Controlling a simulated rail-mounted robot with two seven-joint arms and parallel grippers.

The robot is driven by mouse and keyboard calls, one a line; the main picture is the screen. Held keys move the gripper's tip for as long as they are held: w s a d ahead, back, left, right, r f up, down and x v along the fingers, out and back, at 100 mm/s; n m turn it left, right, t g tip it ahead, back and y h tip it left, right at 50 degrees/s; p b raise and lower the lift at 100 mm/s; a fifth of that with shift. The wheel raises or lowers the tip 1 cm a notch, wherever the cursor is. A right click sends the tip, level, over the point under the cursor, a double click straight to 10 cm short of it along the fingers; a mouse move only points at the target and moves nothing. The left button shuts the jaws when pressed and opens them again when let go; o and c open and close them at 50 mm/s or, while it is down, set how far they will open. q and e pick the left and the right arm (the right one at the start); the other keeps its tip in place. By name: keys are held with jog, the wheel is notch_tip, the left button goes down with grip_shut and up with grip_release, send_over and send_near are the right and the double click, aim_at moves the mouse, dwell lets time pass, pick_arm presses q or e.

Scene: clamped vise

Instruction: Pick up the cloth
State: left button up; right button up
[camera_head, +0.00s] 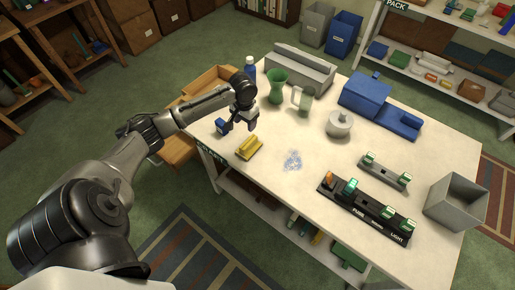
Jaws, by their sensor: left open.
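A small crumpled cloth (292,160), white and pale blue, lies on the white tabletop (310,205) near its front left part. My left gripper (239,126) is open and points down over the left end of the table. It is to the left of and behind the cloth, apart from it, with nothing visible between its fingers. A yellow block-like object (249,147) lies on the table between the gripper and the cloth. My right gripper is not in view.
A black panel with switches (366,209), a grey bin (456,201) and a small grey bar with green ends (384,171) are at right. Around the cloth is clear.

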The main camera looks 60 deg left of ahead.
aim_at(249, 142)
pick_arm(q)
jog(key=f, duration=0.8)
jog(key=d+f, duration=0.1)
jog(key=f, duration=0.4)
jog(key=shift+w+f+p, duration=0.1)
jog(key=shift+w+p, duration=0.05)
jog(key=shift+p, duration=0.2)
jog(key=c, duration=1)
jog(key=shift+r, duration=0.55)
jog(key=r, duration=0.2)
jog(key=d+r, duration=0.1)
jog(key=shift+d+r, duration=0.15)
jog(key=shift+r, duration=0.25)
jog(key=d+r, duration=0.6)
jog(key=d, duration=0.4)
jog(key=shift+s+d+b, duration=0.25)
jog(key=shift+b, duration=0.1)
